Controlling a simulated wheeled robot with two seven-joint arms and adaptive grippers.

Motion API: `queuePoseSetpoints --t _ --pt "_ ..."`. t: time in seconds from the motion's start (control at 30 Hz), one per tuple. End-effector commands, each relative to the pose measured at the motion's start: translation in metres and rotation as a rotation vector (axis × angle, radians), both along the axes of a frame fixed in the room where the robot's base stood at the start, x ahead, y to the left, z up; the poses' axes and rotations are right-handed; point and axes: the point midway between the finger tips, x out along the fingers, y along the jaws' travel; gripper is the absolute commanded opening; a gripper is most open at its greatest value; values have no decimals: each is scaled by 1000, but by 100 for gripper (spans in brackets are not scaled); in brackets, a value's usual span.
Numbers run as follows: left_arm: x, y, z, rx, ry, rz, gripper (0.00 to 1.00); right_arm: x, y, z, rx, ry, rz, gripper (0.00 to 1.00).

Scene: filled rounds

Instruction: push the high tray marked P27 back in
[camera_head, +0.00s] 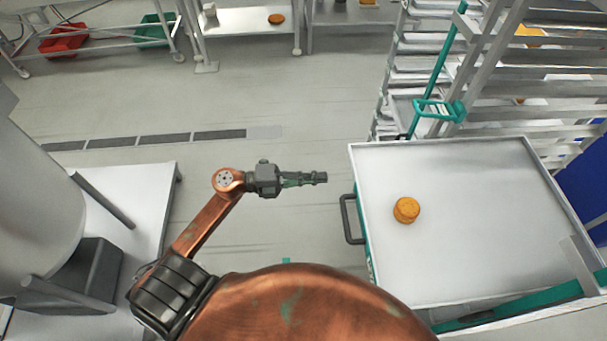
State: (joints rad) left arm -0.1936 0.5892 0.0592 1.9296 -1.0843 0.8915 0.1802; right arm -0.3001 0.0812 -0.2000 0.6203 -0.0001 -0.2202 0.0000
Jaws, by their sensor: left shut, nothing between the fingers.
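A large pale metal tray (480,160) lies at the right, in front of the slatted rack (535,75). It has a raised rim, teal trim and a dark handle (350,219) on its left side. One golden-brown round (406,210) sits on it, left of the middle. I cannot read a P27 mark on it, so I cannot tell if it is the named tray. My left gripper (318,178) is shut and empty. It points right, apart from the tray, to the left of the tray's left edge and above the handle in the picture. My right gripper is out of view.
A teal upright bar with a loop handle (438,110) stands at the rack's near left corner. A white table (150,190) with a grey machine is at the left. Red (63,40) and green (153,31) bins stand at the back. The floor between is open.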

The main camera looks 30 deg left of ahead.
Motion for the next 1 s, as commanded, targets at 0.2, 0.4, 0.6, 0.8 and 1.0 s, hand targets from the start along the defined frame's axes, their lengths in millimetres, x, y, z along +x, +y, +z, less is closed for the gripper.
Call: queuePoseSetpoints --t 0.2,0.4,0.6,0.8,1.0 --pt "24 -35 4 -4 1 1 0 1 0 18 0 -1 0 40" --pt "36 -52 2 -3 1 2 0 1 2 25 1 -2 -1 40" --pt "39 -57 0 -1 1 2 0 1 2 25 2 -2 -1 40" --pt "39 -57 0 -1 2 2 0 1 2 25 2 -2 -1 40" --pt "41 -61 0 -2 1 1 0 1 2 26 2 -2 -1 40"
